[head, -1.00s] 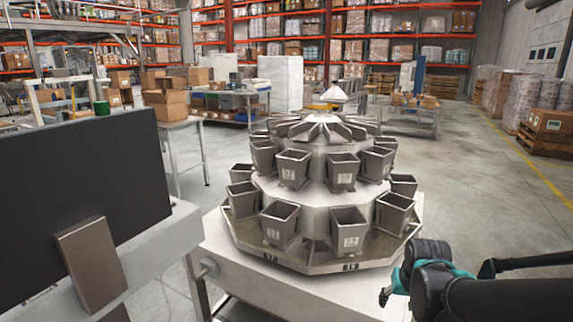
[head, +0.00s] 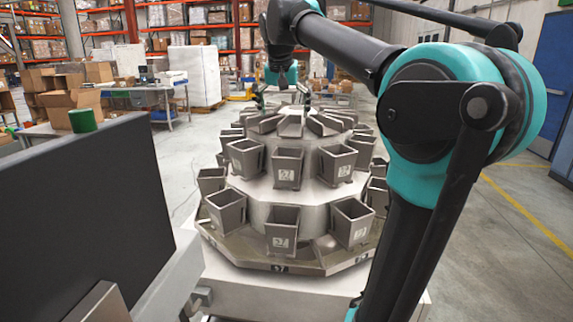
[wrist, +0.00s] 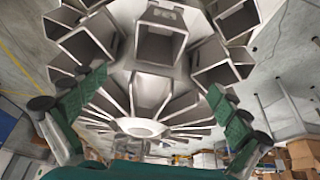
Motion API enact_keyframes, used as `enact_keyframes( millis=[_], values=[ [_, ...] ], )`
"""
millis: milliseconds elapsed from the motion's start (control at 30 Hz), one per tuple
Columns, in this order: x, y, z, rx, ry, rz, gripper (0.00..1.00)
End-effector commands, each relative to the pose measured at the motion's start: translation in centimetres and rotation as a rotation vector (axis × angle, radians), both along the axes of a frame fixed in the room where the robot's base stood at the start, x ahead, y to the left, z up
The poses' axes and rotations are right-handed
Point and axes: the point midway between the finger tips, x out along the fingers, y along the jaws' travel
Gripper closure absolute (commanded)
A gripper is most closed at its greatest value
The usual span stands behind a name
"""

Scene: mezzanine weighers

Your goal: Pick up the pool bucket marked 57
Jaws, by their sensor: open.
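Grey metal buckets hang in two rings around a round weigher. The middle bucket of the lower ring (head: 283,228) has a white label that seems to read 57. The upper-ring bucket above it (head: 286,168) also has a label, too small to read surely. My gripper (head: 282,98) is over the weigher's top, above and behind these buckets, open and empty. In the wrist view my gripper (wrist: 157,87) has its green-padded fingers spread wide. An open-topped bucket (wrist: 160,42) shows beyond and between them, its label out of sight. No finger visibly touches a bucket.
Radial metal chutes (head: 291,124) crown the weigher. Neighbouring buckets stand close on both sides, such as one at right (head: 352,222). A dark screen (head: 85,210) stands at the left front. Open floor (head: 510,215) lies to the right.

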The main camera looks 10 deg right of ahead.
Motion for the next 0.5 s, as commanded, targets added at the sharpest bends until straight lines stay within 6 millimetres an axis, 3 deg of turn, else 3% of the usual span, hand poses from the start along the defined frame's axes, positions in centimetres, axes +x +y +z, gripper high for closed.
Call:
enact_keyframes(
  millis=[167, 500],
  values=[
    [0.7, -0.2, -1.2, 0.000, -0.001, -0.005, 0.00],
    [3.2, -1.0, -7.4, -0.001, -0.002, -0.004, 0.00]
  ],
)
